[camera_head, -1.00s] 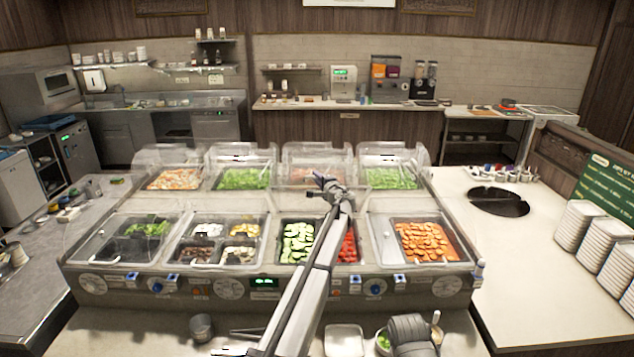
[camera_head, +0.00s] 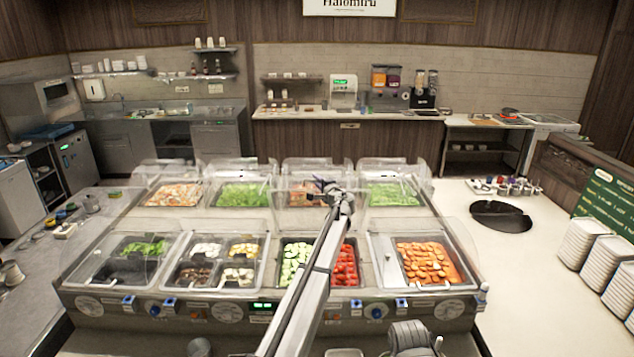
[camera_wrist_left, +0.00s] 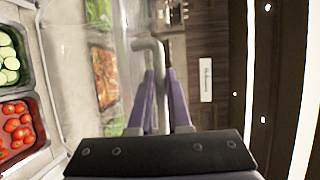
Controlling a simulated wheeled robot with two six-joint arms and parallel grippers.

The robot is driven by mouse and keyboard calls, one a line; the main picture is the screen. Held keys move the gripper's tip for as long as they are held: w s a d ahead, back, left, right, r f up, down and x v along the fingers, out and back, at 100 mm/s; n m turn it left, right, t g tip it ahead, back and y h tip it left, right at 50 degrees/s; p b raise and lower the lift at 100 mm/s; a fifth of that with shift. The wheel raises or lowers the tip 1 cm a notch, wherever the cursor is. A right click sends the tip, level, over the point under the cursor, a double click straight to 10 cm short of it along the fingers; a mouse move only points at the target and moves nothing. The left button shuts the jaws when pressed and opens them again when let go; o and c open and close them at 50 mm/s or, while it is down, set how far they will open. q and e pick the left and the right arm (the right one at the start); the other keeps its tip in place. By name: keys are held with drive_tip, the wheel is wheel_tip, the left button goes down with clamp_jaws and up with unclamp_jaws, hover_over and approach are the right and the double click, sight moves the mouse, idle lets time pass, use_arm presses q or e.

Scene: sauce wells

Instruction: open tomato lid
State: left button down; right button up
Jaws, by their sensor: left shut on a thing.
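The red tomatoes (camera_head: 345,266) lie in the front middle well, right of the sliced cucumber, partly behind my left arm. In the wrist view the tomatoes (camera_wrist_left: 14,128) are uncovered at the left edge. My left gripper (camera_head: 330,188) is high above the counter, in front of the back row. In the wrist view its purple fingers (camera_wrist_left: 163,92) are shut on a grey bent bar, the lid handle (camera_wrist_left: 150,46). The clear lid is hard to make out; its tilt cannot be told exactly. My right gripper is not in view.
Clear covers stand over the neighbouring wells: the front left wells, the carrot well (camera_head: 430,262) and the back row, including the lettuce well (camera_head: 242,194). The counter on the right holds a dark round opening (camera_head: 500,215) and stacked white plates (camera_head: 580,245).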

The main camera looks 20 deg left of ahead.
use_arm(q)
drive_tip(key=c, duration=1.2)
unclamp_jaws()
drive_tip(key=shift+o, duration=0.2)
drive_tip(key=v, duration=0.8)
drive_tip(key=shift+p, duration=0.3)
